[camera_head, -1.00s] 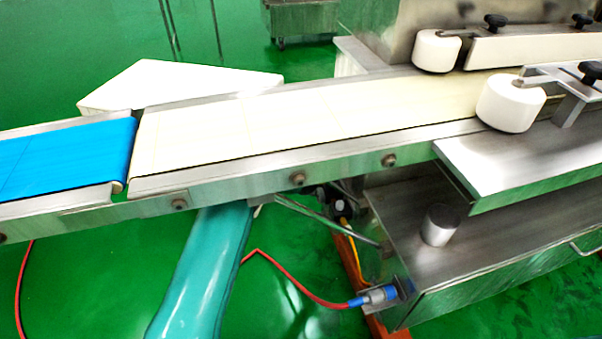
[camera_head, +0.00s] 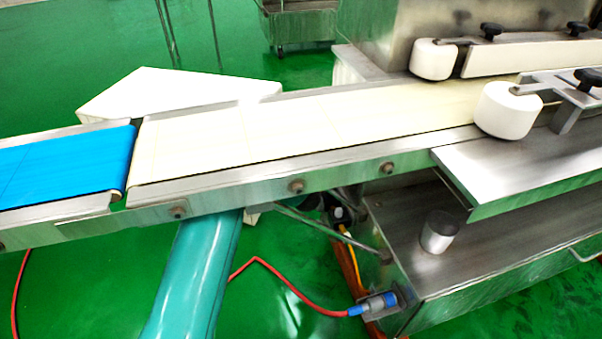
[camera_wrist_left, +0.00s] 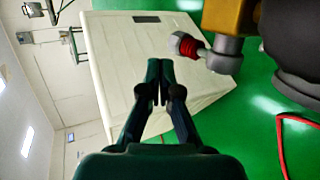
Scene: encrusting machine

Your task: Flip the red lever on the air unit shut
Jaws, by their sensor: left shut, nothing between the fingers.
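My left gripper (camera_wrist_left: 159,82) shows in the left wrist view. Its dark green fingers are together with nothing between them. To the right of and beyond the fingertips, a small red piece (camera_wrist_left: 191,48) with a pale, hex-like end joins a grey metal body (camera_wrist_left: 226,55) beside a brass-coloured part (camera_wrist_left: 230,15). I cannot tell for sure whether this red piece is the lever. The fingertips look apart from it in the picture. The left gripper's fingers do not show in the head view, and no red lever can be made out there. My right gripper is in neither view.
In the wrist view are a large white panelled box (camera_wrist_left: 115,55), a dark rounded body (camera_wrist_left: 292,45) and a red hose (camera_wrist_left: 281,140). The head view shows a conveyor (camera_head: 290,187), a red hose (camera_head: 300,297) on a blue fitting (camera_head: 372,304), and open green floor.

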